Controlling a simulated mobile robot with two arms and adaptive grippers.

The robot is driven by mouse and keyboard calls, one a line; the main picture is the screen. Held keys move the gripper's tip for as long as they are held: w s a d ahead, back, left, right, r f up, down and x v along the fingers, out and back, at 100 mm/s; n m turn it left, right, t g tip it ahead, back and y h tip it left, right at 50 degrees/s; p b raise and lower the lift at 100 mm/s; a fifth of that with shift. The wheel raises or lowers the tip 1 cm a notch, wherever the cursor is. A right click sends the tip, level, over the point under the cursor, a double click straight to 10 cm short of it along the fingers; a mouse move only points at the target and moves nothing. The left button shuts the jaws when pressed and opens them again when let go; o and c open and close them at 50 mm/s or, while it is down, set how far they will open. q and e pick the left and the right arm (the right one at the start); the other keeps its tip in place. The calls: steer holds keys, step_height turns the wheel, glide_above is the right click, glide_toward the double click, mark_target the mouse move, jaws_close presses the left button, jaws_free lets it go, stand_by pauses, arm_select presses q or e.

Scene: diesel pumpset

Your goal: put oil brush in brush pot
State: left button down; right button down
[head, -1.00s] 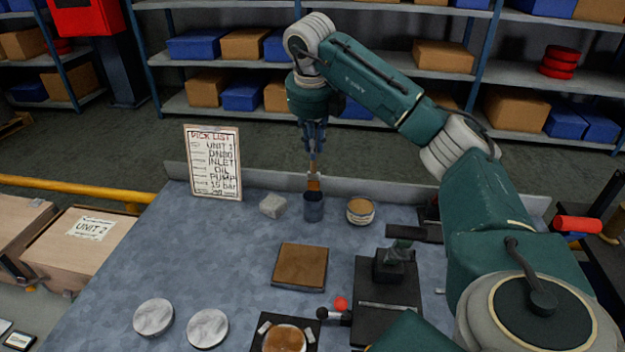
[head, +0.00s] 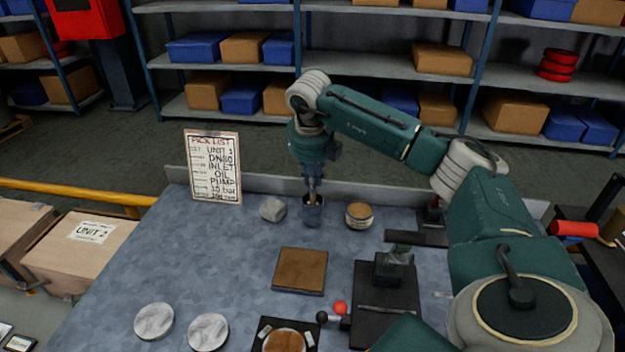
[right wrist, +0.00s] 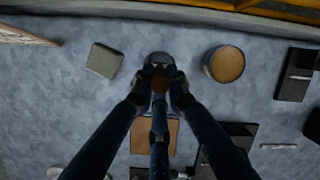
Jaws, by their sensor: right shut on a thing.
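The oil brush (head: 311,198) points down into the dark brush pot (head: 313,214), near the back of the bench. Its bristle end is hidden inside the pot. My right gripper (head: 314,180) is directly above the pot, shut on the brush's handle. In the right wrist view the brush (right wrist: 160,82) is between the fingertips (right wrist: 160,90), and part of the pot's rim (right wrist: 157,57) shows behind them. I cannot tell whether the brush touches the pot's floor. My left gripper is not in view.
A grey block (head: 272,209) stands left of the pot and a round tin (head: 359,215) right of it. A brown square pad (head: 300,270) lies in front. A pick-list board (head: 214,166) stands at back left. A black fixture (head: 388,300) is at front right.

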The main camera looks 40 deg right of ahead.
steer(key=c, duration=1.7)
jaws_free()
steer(key=shift+f, duration=0.1)
steer(key=b+v, duration=0.1)
steer(key=v, duration=1.1)
